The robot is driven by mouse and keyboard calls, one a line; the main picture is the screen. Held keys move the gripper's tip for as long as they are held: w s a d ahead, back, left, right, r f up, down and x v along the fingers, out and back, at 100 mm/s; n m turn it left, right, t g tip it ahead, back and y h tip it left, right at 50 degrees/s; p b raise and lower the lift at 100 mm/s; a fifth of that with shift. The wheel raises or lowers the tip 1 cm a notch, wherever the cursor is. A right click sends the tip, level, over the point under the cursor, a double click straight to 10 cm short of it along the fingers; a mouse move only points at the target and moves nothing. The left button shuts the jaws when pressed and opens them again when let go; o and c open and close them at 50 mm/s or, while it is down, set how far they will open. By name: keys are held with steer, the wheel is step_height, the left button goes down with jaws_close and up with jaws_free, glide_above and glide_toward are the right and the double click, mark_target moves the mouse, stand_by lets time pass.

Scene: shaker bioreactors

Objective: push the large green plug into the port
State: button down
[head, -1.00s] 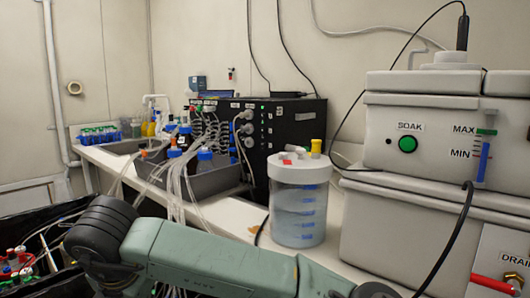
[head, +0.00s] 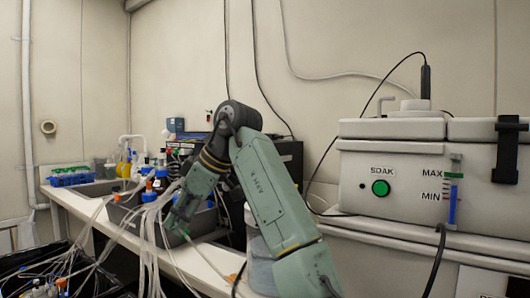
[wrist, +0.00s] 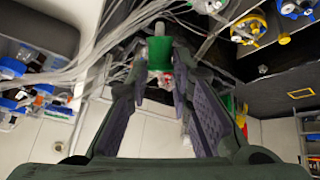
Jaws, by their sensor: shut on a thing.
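My gripper (wrist: 166,75) is shut on the large green plug (wrist: 158,56), which shows between the fingertips in the wrist view. A pale grey stub stands out of the plug's far end. In the head view my gripper (head: 180,220) points down over the grey tray of bottles and tubing, and a small bit of green shows at its tip. The black box (head: 290,155) with the ports stands behind my arm, and most of its front is hidden. I cannot tell which port is the plug's.
Clear tubes (head: 150,235) run in loose bundles close around my gripper. Bottles with blue and orange caps (head: 150,185) stand in the grey tray. A clear tank (head: 260,260) is partly behind my arm. The large SOAK unit (head: 410,165) fills the right side.

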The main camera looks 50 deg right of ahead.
steer(key=s+d+r+m+t+h+p, duration=0.2)
steer(key=s+d+r+m+t+h, duration=0.25)
steer(key=d, duration=0.45)
steer(key=s+d+r+m+t+h+p, duration=0.1)
steer(key=s+d+r+m+t, duration=0.3)
steer(key=d+r, duration=0.4)
steer(key=shift+m+g+y, duration=0.25)
steer(key=shift+m+g, duration=0.3)
steer(key=shift+g, duration=0.1)
steer(key=shift+w+d+f+b, duration=0.15)
steer(key=shift+f+b, duration=0.7)
steer(key=shift+f, duration=0.4)
steer(key=shift+w+d+f+b, duration=0.15)
steer(key=shift+f+b, duration=0.65)
steer(key=shift+f, duration=0.45)
steer(key=shift+f+b, duration=0.65)
steer(key=shift+f, duration=0.4)
steer(key=c, duration=1.3)
jaws_free()
steer(key=shift+c, duration=0.2)
steer(key=v, duration=1.2)
